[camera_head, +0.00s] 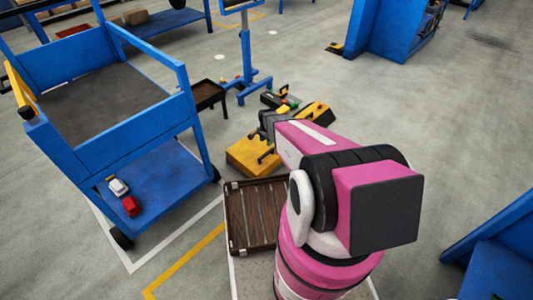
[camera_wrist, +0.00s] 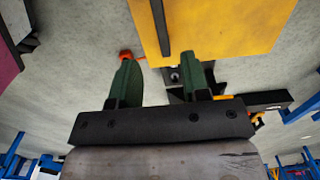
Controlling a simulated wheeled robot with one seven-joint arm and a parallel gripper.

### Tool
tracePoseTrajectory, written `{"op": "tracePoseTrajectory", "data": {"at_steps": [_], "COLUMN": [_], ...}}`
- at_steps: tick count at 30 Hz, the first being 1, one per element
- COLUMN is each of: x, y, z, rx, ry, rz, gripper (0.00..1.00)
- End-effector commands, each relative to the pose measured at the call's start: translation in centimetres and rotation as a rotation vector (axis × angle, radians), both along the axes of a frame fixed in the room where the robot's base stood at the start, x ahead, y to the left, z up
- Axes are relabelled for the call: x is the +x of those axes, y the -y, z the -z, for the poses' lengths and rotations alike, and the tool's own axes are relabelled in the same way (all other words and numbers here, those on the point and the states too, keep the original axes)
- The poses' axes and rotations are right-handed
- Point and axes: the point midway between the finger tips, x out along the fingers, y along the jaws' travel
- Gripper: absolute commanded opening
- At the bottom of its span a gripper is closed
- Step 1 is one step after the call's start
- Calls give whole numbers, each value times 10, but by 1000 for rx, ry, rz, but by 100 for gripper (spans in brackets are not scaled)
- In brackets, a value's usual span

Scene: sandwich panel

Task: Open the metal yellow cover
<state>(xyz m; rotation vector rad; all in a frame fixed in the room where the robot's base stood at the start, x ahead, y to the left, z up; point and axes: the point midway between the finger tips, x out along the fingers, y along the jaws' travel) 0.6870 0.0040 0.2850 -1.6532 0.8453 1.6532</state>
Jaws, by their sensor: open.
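The yellow metal cover (camera_head: 247,158) is a flat yellow panel low in the middle of the head view, just beyond the wooden tray. In the wrist view the cover (camera_wrist: 225,28) fills the upper middle, with a dark bar (camera_wrist: 161,28) along its left part. My gripper (camera_wrist: 160,78) is open and empty, its two dark green fingers pointing toward the cover's lower edge. I see no contact, but the exact gap is unclear. In the head view my pink arm reaches toward the cover, hiding its right side.
A blue cart (camera_head: 140,130) stands at left, with a white toy car (camera_head: 118,187) and a red one (camera_head: 131,206) on its lower shelf. A wooden tray (camera_head: 252,215) is in front. A blue stand (camera_head: 247,60) is behind.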

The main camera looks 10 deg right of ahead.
Motion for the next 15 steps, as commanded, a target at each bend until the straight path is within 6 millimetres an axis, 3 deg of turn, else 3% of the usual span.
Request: {"op": "tracePoseTrajectory", "data": {"at_steps": [15], "x": [2], "y": [0], "z": [83], "rx": [0], "ry": [-1], "rz": [-3], "gripper": [43]}}
